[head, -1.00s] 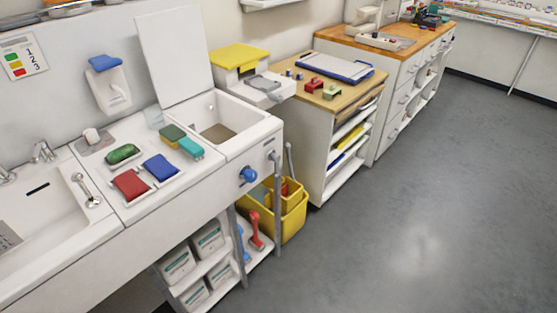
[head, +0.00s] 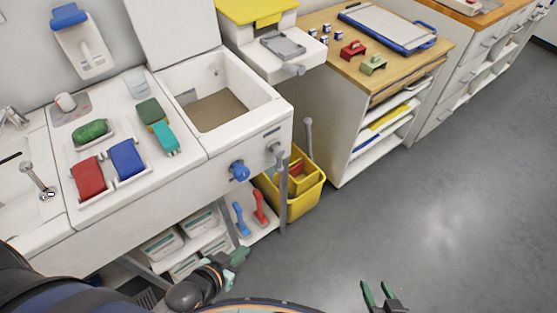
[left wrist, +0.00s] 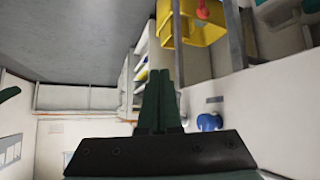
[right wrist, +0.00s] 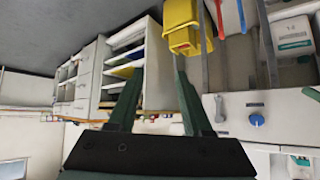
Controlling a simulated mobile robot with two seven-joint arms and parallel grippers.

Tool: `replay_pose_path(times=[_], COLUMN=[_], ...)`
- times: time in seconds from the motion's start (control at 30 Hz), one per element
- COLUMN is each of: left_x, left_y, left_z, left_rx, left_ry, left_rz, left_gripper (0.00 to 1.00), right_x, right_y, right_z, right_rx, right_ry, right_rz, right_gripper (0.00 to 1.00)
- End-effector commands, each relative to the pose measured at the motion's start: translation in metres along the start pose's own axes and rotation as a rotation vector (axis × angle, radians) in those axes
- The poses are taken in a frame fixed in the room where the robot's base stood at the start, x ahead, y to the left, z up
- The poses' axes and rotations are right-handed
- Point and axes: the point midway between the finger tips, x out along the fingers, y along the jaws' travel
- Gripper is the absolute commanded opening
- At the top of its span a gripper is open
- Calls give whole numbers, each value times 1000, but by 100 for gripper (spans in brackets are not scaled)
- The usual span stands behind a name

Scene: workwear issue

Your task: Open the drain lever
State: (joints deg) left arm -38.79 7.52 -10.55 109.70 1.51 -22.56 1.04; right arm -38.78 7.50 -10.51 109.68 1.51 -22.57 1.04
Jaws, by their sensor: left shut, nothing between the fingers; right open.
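A blue knob (head: 240,171) sits on the white sink unit's front. Just right of it is a short grey lever (head: 277,151) on a round mount. Neither is labelled legibly, so I cannot tell for certain which part drains the basin (head: 225,108). Both also show in the right wrist view, the blue knob (right wrist: 257,119) and the grey lever (right wrist: 220,107). My left gripper (head: 241,254) is shut and empty, below and apart from the knob. My right gripper (head: 379,290) is open and empty over the floor, well right of the sink.
Grey legs (head: 282,200) stand under the sink front. A yellow bucket (head: 303,197) stands beside them, and a low shelf (head: 255,226) holds red and blue tools. A wooden-topped cabinet (head: 345,80) stands to the right. The floor (head: 450,190) at right is clear.

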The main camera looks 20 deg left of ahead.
Motion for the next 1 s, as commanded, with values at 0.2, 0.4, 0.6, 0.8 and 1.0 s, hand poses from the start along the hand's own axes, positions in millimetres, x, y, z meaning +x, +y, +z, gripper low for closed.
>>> replay_pose_path(times=[0.2, 0.4, 0.6, 0.8, 1.0], left_x=[0, 2, 36, 73, 85], left_y=[0, 1, -1, -17, -45], left_z=[1, 5, -7, -40, -63], left_rx=[0, -16, -296, -836, -1275], left_ry=[-2, -3, 149, 411, 607], left_rz=[0, 3, 57, 205, 371], left_gripper=[0, 0, 0, 0, 0], right_x=[0, 2, 31, 72, 99], right_y=[0, -1, -1, -12, -19], right_z=[1, 5, 37, 70, 80], right_rx=[0, 1, 1, -4, -14], right_ry=[-2, -5, -16, -16, -1], right_rz=[-1, -1, -8, -40, -64], right_gripper=[50, 50, 50, 50, 50])
